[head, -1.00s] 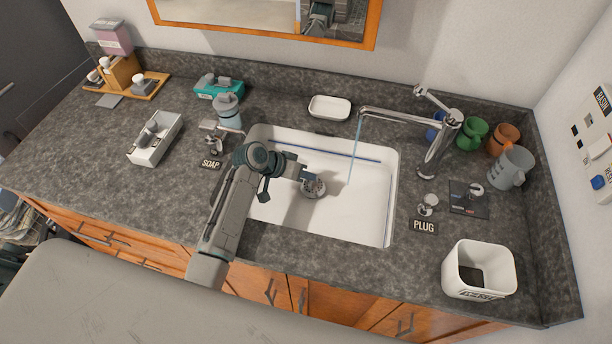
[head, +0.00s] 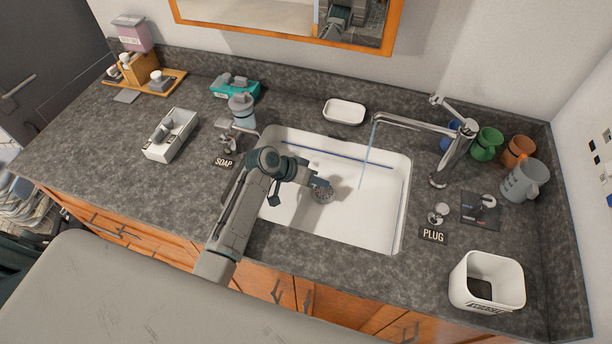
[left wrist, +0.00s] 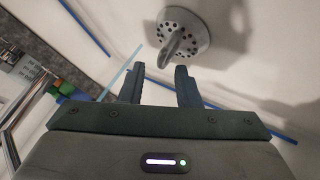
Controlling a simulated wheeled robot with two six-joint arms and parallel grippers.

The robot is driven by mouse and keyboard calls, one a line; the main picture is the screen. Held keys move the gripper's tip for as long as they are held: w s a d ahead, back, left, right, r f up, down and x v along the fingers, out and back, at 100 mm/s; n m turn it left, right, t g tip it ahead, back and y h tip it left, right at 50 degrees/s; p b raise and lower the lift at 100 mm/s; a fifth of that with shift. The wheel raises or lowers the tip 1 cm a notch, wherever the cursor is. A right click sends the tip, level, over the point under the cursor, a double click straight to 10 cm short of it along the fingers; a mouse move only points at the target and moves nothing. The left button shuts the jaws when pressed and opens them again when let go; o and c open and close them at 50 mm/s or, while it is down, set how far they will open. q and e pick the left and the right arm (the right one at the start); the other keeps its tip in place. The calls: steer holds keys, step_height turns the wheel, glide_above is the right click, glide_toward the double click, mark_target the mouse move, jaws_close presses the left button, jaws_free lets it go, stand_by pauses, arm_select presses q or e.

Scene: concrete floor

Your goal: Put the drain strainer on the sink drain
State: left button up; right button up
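The drain strainer (head: 323,195) is a round grey disc with holes and a raised grip. It lies on the floor of the white sink (head: 375,215), and in the left wrist view (left wrist: 184,36) it is just beyond my fingertips. No separate drain opening shows; whether one is under the strainer I cannot tell. My left gripper (head: 321,183) reaches into the sink above the strainer. In the left wrist view its two fingers (left wrist: 160,78) are apart with nothing between them. My right gripper is not in view.
Water (head: 366,155) runs from the tap (head: 410,124) into the sink, right of my left gripper. A soap dispenser (head: 241,110) stands at the sink's left. Right are a PLUG label (head: 433,236), mugs (head: 487,144) and a white bin (head: 487,282). The counter's left part has free room.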

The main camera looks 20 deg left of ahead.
arm_select(q)
steer(key=b+v, duration=0.2)
steer(key=v, duration=0.9)
steer(key=shift+s+a, duration=0.2)
steer(key=shift+s, duration=0.05)
steer(key=shift+r, duration=0.1)
stand_by(0.7)
